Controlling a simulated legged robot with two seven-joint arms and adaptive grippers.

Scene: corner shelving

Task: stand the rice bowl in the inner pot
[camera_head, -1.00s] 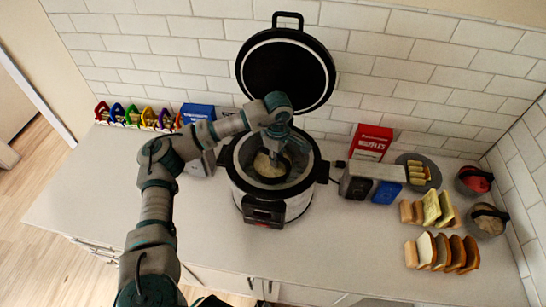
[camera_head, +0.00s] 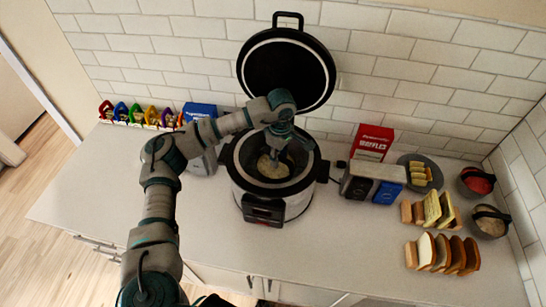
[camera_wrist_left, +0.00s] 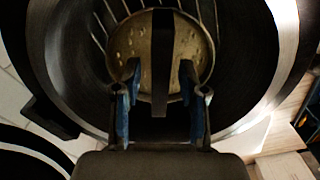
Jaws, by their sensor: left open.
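The rice bowl (camera_head: 271,167), pale rice in a round bowl, sits inside the inner pot (camera_head: 300,184) of the open cooker (camera_head: 264,208). In the left wrist view the bowl (camera_wrist_left: 130,42) has a dark bar across its middle and looks level. My left gripper (camera_head: 284,144) is over the pot, above the bowl. In the wrist view the open fingers (camera_wrist_left: 160,80) are on either side of the bar, apart from it. The gripper hides part of the bowl in the head view. My right gripper is not in view.
The cooker's raised lid (camera_head: 286,72) stands behind the arm. A toaster (camera_head: 358,184), a red waffle box (camera_head: 372,142), bread slices (camera_head: 441,253) and two small bowls (camera_head: 489,222) are to the right. Coloured clips (camera_head: 138,115) line the left. The front left counter is clear.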

